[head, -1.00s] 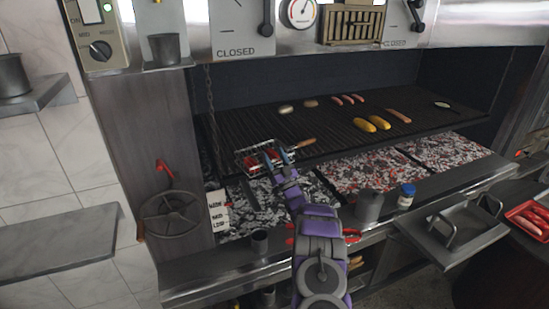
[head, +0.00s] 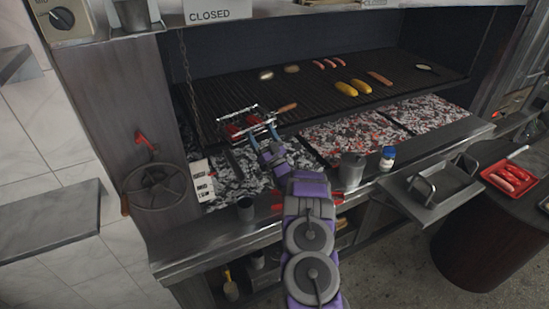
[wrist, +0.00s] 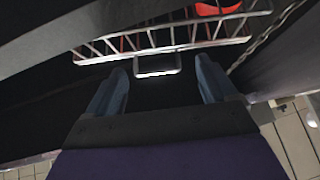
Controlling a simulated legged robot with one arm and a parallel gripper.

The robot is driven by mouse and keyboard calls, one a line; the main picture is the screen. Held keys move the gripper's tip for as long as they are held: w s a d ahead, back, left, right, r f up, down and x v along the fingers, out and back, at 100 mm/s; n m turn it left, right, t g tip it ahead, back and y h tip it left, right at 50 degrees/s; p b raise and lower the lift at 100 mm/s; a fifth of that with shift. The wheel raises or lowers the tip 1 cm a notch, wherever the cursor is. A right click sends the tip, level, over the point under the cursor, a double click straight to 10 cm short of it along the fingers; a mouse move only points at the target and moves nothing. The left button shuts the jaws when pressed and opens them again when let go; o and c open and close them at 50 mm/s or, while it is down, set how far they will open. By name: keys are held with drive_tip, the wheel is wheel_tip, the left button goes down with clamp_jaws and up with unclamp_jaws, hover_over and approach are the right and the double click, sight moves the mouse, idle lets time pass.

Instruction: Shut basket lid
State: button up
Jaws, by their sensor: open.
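The wire grill basket (head: 250,112) lies at the front left edge of the grill grate, with red food (head: 233,131) inside and a wooden handle (head: 287,107) to its right. In the wrist view its wire lid or frame (wrist: 165,42) spans the top, with red food (wrist: 218,7) behind it. A small metal loop (wrist: 158,66) on the wire frame sits between my fingertips. My gripper (head: 263,129) is open at the basket's near side; its two blue-grey fingers also show in the wrist view (wrist: 160,85). Whether the fingers touch the loop I cannot tell.
Sausages (head: 380,78), corn (head: 353,88) and other food lie on the grate (head: 310,90). Glowing coals (head: 340,135) lie below. A metal cup (head: 352,170) and a blue-capped shaker (head: 388,157) stand on the front ledge. A hand wheel (head: 152,188) is at left.

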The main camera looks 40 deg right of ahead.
drive_tip(key=b+v, duration=0.4)
drive_tip(key=v, duration=0.9)
drive_tip(key=shift+d+f, duration=0.15)
idle(0.3)
